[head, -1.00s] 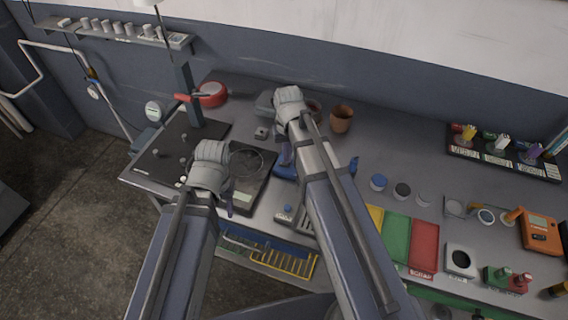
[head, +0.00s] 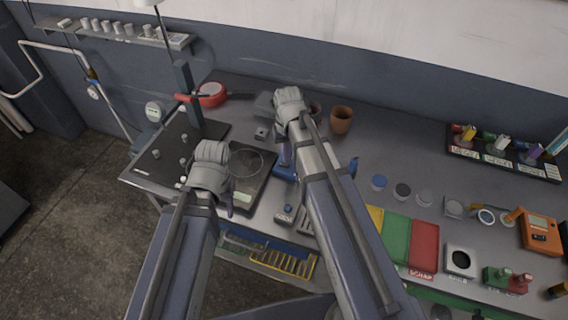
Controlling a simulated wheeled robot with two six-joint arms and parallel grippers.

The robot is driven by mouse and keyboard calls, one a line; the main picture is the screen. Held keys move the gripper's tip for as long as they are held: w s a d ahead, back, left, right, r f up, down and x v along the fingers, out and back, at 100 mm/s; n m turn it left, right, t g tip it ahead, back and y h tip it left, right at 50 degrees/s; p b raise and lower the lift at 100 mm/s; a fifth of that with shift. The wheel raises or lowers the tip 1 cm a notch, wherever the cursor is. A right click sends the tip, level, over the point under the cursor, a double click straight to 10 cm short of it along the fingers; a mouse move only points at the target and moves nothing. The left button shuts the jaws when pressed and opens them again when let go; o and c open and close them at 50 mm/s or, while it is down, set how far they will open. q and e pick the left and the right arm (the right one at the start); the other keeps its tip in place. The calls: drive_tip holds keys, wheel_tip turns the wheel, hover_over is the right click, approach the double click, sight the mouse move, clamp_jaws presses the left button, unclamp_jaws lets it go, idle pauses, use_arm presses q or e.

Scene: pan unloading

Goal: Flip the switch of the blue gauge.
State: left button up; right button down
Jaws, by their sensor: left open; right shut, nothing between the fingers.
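A blue device (head: 286,173), which may be the blue gauge, is mostly hidden under my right arm on the bench. Another blue piece (head: 353,166) shows just right of that arm; I cannot tell if they are one object. No switch can be made out on either. My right gripper (head: 287,96) is shut and empty near the back of the bench, beyond the blue device. My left gripper (head: 212,152) is open, left of the blue device, beside a black scale (head: 247,192). Its fingers are seen from behind.
A brown pot (head: 341,119) stands right of my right gripper. A dark board with small pieces (head: 160,160) and a red ring-shaped thing (head: 211,94) are at the left. Green (head: 396,237) and red (head: 424,246) trays and an orange device (head: 540,234) are at the right.

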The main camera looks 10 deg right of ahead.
sight(287, 165)
drive_tip(key=shift+f+b, duration=0.9)
drive_tip(key=shift+b, duration=0.05)
idle(1.0)
wheel_tip(287, 165, up, 7)
drive_tip(key=p, duration=0.7)
drive_tip(key=shift+s+a+f, duration=0.1)
drive_tip(key=shift+s+a, duration=0.05)
drive_tip(key=s+a+f+n+b, duration=0.1)
drive_tip(key=s+a+n+b, duration=0.1)
drive_tip(key=s+a, duration=0.3)
drive_tip(key=s+a+f+n+h+b, duration=0.1)
drive_tip(key=s+a+f+n, duration=0.1)
drive_tip(key=s+a, duration=0.3)
drive_tip(key=s, duration=0.4)
drive_tip(key=shift+f+n+b, duration=0.25)
drive_tip(key=shift+n+b, duration=0.05)
drive_tip(key=shift+b, duration=0.1)
drive_tip(key=shift+a, duration=0.1)
